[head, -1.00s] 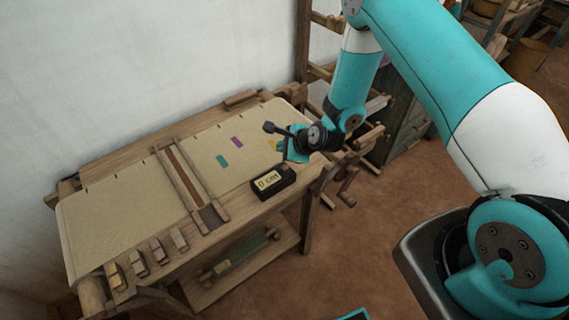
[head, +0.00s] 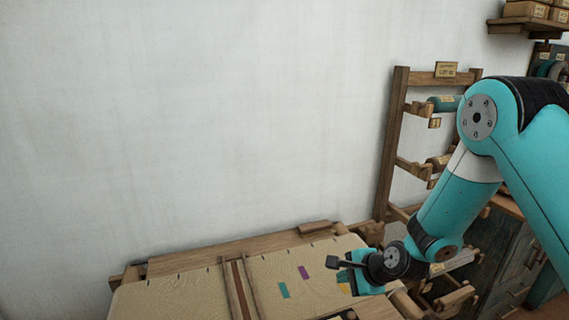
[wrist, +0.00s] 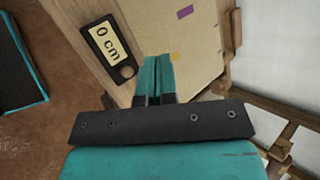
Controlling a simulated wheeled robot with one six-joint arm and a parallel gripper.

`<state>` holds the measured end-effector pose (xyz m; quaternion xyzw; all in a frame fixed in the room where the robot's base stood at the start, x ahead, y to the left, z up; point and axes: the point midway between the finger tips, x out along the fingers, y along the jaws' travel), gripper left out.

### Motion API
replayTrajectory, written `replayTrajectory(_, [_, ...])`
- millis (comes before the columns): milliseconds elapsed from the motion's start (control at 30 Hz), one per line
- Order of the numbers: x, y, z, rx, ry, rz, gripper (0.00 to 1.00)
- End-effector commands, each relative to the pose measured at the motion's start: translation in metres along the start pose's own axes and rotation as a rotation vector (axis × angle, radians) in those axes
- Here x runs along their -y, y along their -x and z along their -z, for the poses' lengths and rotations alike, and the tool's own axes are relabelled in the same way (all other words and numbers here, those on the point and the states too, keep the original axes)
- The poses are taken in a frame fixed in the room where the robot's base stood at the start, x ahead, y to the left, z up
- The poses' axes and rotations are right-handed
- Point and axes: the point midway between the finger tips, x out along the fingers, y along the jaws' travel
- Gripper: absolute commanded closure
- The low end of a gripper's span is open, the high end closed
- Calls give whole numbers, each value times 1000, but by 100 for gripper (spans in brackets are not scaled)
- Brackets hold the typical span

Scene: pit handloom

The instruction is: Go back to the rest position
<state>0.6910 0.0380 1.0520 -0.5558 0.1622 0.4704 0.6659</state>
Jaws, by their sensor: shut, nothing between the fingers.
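My gripper (head: 362,284) is at the right end of the loom's cloth (head: 190,296), in front of a yellow patch (head: 343,276) that it partly hides. In the wrist view my gripper (wrist: 156,68) has its two teal fingers together with nothing between them. The fingertips are close to the yellow patch (wrist: 175,57) at the cloth's edge. Whether they touch the cloth I cannot tell.
Teal (head: 283,290) and purple (head: 304,272) patches lie on the cloth. A pale wall (head: 200,120) rises behind the loom. Brown floor (wrist: 50,140) shows in the wrist view.

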Motion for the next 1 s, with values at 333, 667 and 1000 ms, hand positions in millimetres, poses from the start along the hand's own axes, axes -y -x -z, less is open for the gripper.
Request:
replayTrajectory(333, [-22, 131, -109, 220, 923, -207, 100])
replayTrajectory(667, [-112, 241, -148, 456, 1655, -341, 100])
replayTrajectory(1000, [-138, 266, -151, 530, 1823, -373, 100])
